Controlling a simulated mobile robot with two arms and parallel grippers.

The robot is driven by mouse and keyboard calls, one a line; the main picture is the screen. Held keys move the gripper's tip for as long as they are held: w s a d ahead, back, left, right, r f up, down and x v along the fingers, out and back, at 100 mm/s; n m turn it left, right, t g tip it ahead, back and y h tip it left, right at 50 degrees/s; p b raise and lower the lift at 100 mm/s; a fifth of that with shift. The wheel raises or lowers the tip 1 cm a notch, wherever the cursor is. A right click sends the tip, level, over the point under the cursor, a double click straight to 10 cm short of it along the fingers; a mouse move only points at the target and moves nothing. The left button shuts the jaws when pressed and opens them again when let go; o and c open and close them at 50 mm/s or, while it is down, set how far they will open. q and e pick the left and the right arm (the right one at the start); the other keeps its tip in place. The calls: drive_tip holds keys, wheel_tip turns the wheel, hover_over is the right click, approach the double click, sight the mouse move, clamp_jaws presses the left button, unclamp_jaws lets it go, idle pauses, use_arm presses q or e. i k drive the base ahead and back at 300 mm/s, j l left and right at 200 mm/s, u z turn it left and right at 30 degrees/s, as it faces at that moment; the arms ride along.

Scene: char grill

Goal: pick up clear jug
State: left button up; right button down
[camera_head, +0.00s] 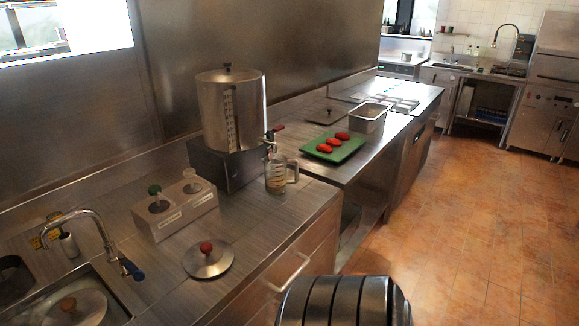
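The clear jug (276,176) stands upright on the steel counter, just in front of the large metal dispenser and below its tap. Its handle points to the right, and its lower part looks brownish. Neither of my grippers is in the head view, so I cannot see whether they are open or shut.
The metal dispenser (231,111) stands behind the jug. A condiment holder (176,211) and a lid with a red knob (208,259) are to the left. A green board (334,148) with red items is to the right. A dark ribbed round object (345,300) fills the bottom centre. The tiled floor (470,230) is clear.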

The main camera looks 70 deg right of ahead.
sight(282, 174)
drive_tip(key=z, duration=2.25)
